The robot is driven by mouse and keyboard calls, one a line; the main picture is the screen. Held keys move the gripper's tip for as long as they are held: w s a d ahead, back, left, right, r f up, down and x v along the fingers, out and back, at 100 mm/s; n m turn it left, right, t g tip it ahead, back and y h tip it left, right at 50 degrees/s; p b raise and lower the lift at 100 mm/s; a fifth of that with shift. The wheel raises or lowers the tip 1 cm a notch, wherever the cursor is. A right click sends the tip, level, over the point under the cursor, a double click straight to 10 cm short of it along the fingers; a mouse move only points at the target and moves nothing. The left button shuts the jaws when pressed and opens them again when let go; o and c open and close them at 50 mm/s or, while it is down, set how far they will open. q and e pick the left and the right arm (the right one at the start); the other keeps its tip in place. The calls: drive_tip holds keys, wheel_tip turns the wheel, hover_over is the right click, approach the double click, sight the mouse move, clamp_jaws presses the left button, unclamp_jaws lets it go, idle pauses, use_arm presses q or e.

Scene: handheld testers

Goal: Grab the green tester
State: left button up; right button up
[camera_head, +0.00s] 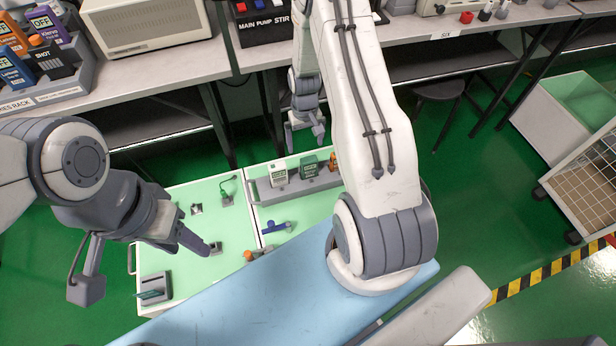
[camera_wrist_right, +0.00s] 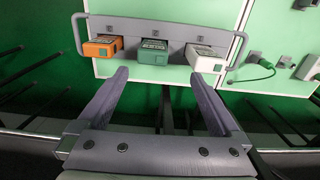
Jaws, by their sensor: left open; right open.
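The green tester (camera_head: 308,165) stands in a grey holder (camera_head: 265,190) on the pale green bench top, between a white tester (camera_head: 278,173) and an orange tester (camera_head: 333,161). In the right wrist view the green tester (camera_wrist_right: 153,52) is the middle one of the row. My right gripper (camera_wrist_right: 158,75) is open and empty there, its fingertips just short of the green tester and to either side of it. In the head view my right gripper (camera_head: 305,140) is at the far side of the holder. My left gripper (camera_head: 200,246) is open over the left bench part, away from the testers.
A blue valve-like part (camera_head: 276,227) and an orange-tipped part (camera_head: 257,253) lie near the holder. A green cable plug (camera_wrist_right: 262,64) is beside the holder. A dark device in a grey stand (camera_head: 155,289) is at the front left. A back counter carries more instruments (camera_head: 145,25).

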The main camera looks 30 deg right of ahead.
sight(309, 159)
drive_tip(key=f, duration=0.3)
drive_tip(key=f+b, duration=0.1)
drive_tip(key=f, duration=0.1)
drive_tip(key=shift+s+d+f, duration=0.15)
drive_tip(key=shift+d+f, duration=0.15)
drive_tip(key=shift+d, duration=0.05)
drive_tip(key=shift+w+d+f+b, duration=0.1)
drive_tip(key=shift+d+f+b, duration=0.2)
drive_tip(key=shift+f, duration=1.15)
drive_tip(key=shift+w+d+f+b, duration=0.1)
drive_tip(key=shift+f+b, duration=0.3)
drive_tip(key=shift+f, duration=1.05)
drive_tip(key=c, duration=1.5)
